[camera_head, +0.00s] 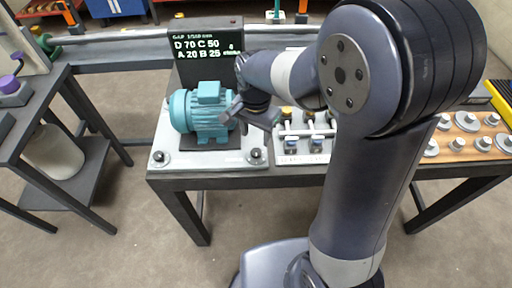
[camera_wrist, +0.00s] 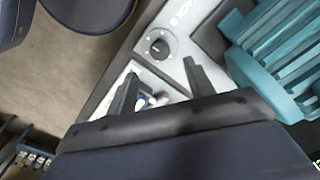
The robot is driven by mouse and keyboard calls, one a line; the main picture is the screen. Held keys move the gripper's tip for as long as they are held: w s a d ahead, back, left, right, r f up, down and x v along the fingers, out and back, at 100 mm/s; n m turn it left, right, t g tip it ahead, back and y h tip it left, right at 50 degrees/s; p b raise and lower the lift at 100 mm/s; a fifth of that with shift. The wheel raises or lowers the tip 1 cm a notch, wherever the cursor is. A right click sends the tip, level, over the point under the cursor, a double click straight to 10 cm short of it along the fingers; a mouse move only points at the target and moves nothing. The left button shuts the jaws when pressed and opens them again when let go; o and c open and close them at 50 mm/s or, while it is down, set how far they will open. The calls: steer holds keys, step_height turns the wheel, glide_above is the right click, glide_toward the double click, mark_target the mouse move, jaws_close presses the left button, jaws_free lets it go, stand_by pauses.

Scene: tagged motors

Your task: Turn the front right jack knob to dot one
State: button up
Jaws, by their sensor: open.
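The front right jack knob (camera_head: 256,156) is a small black round knob on the light base plate (camera_head: 210,162), at its front right corner. In the wrist view a black knob (camera_wrist: 157,48) sits on a white plate with small dots around it and lettering beside it; it appears to be the same knob. Its exact pointer direction is too small to read. My gripper (camera_wrist: 160,68) is open and empty, its two fingers apart, with the knob showing just beyond the fingertips. In the head view my gripper (camera_head: 252,118) hangs above the plate's right side, beside the motor.
The teal motor (camera_head: 203,115) stands on the plate close left of my gripper. Another black knob (camera_head: 158,156) is at the front left corner. A dark display (camera_head: 207,50) with lettering stands behind. A tray of small parts (camera_head: 290,157) lies to the right.

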mark_target(256, 152)
step_height(256, 152, down, 7)
steer(key=shift+f, duration=0.1)
steer(key=shift+c, duration=0.3)
steer(key=c, duration=0.9)
